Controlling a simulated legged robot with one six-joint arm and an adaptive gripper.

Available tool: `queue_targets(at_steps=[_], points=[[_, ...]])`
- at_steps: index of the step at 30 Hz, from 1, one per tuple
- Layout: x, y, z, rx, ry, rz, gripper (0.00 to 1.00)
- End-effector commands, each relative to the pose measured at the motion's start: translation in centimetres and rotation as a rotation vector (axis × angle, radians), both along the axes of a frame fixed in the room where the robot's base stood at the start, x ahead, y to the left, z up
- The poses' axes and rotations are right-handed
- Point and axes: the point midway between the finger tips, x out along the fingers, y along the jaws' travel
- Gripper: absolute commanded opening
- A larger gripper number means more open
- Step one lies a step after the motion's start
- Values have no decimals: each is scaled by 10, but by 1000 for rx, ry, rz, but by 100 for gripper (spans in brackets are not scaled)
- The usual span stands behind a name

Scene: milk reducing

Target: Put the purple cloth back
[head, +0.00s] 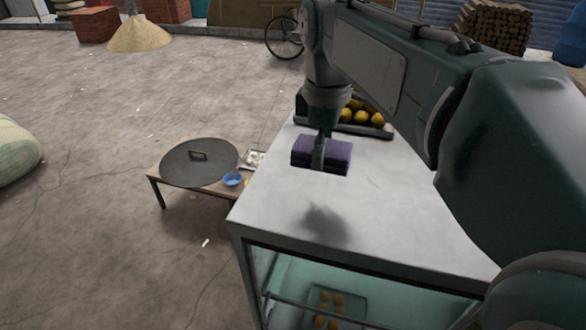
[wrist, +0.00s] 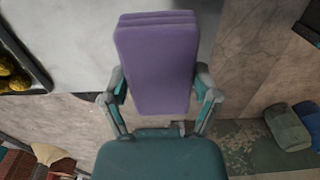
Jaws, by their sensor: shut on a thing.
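The purple cloth (head: 335,153) is a folded, layered block over the far part of the white counter top (head: 385,205) in the head view. It fills the middle of the wrist view (wrist: 156,65). My gripper (head: 319,155) is shut on the cloth, with one finger on each side of it in the wrist view (wrist: 159,92). A dark shadow lies on the counter nearer the front, apart from the cloth. Whether the underside of the cloth touches the counter is hard to tell.
A dark tray of yellow fruit (head: 375,130) stands just behind the cloth. A low table (head: 156,178) with a round dark lid (head: 200,162) and a blue bowl (head: 232,179) stands left of the counter. The counter's front and right are clear. A glass case is below.

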Motion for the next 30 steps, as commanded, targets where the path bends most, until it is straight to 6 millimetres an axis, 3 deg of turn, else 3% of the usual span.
queue_targets(at_steps=[3,9,14,21,30], points=[[17,19,-19,-5,5,3,34],[36,34,-49,-4,3,2,34],[43,39,-59,-3,2,2,34],[47,41,-92,-2,3,1,34],[48,43,-96,-3,0,1,34]])
